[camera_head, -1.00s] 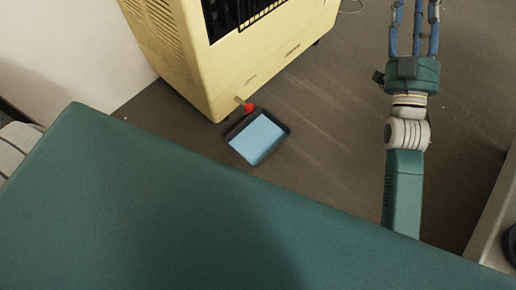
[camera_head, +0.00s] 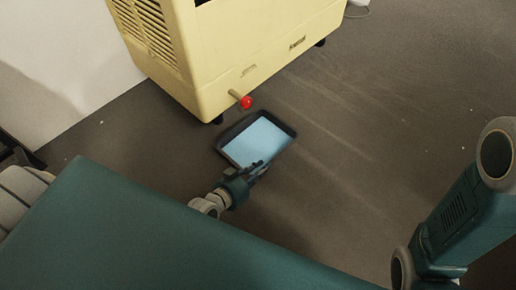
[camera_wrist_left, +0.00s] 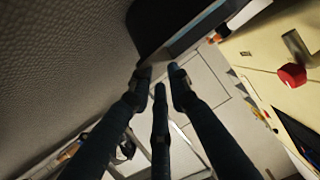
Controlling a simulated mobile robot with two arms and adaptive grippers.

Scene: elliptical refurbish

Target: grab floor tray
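The floor tray (camera_head: 288,127) is a shallow dark tray with a pale blue inside. It lies on the floor in the head view, just in front of the yellow machine. My left gripper (camera_head: 258,164) is at the tray's near edge, its fingertips overlapping the rim. In the left wrist view the three fingers (camera_wrist_left: 160,78) are extended with gaps between them, their tips close to the tray's dark edge (camera_wrist_left: 150,22). Nothing is clearly held, and contact cannot be told. My right gripper is out of view.
The yellow machine (camera_head: 215,60) stands behind the tray, with a red-knobbed valve (camera_head: 246,102) sticking out above it. A white wall (camera_head: 60,60) is at the left. The floor (camera_head: 390,110) right of the tray is clear.

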